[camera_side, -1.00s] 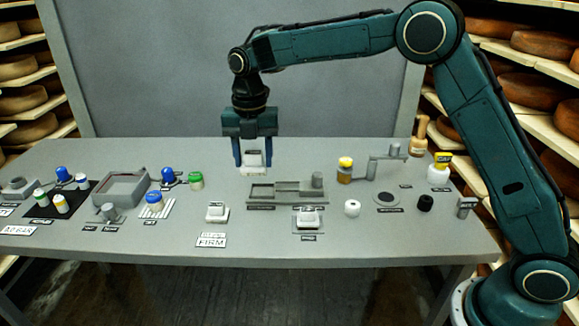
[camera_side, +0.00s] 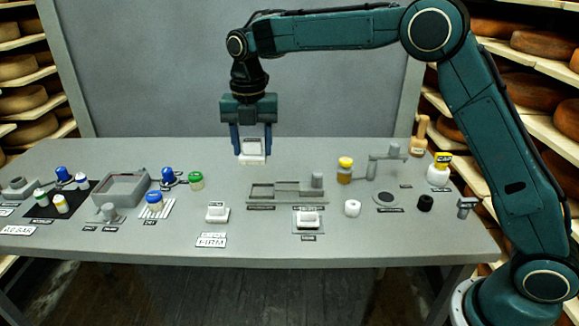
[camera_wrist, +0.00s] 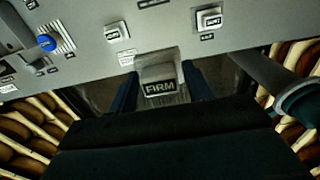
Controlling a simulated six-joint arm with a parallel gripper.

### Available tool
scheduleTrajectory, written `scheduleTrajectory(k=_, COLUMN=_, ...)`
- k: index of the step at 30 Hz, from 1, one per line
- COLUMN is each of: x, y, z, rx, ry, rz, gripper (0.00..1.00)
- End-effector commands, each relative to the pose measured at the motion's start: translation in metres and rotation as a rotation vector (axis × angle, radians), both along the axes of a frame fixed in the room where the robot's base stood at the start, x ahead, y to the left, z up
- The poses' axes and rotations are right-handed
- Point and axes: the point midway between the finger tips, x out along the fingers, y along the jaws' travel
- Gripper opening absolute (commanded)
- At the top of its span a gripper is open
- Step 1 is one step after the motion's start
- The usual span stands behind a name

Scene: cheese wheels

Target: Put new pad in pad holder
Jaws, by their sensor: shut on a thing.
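My gripper (camera_side: 252,154) is shut on a white pad block (camera_side: 254,158) and holds it above the back of the table, left of the long grey fixture. In the wrist view the held block (camera_wrist: 160,72) sits between the fingers with a dark FIRM label facing the camera. The long grey fixture (camera_side: 262,198) has shallow recesses and a knob at its right end; its label is too small to read, so I cannot tell whether it is the pad holder. Two similar white blocks, one at left (camera_side: 216,212) and one at right (camera_side: 308,218), stand at the front.
A FIRM sign (camera_side: 211,241) lies at the front edge. A grey open box (camera_side: 121,202) and blue- and green-capped jars (camera_side: 196,181) stand at left. A yellow-capped jar (camera_side: 345,164) and grey stand (camera_side: 371,170) are at right. The table behind the fixture is clear.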

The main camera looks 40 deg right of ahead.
Motion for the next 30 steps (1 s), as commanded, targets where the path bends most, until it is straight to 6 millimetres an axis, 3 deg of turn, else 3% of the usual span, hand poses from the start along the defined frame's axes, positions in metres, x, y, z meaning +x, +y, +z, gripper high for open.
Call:
scheduleTrajectory(k=11, x=0.025, y=-0.015, z=0.004, rx=0.000, ry=0.000, rz=-0.002, gripper=0.27)
scheduleTrajectory(k=22, x=0.066, y=-0.053, z=0.010, rx=0.000, ry=-0.001, rz=-0.003, gripper=0.27)
scheduleTrajectory(k=30, x=0.085, y=-0.079, z=0.012, rx=0.000, ry=-0.001, rz=-0.002, gripper=0.27)
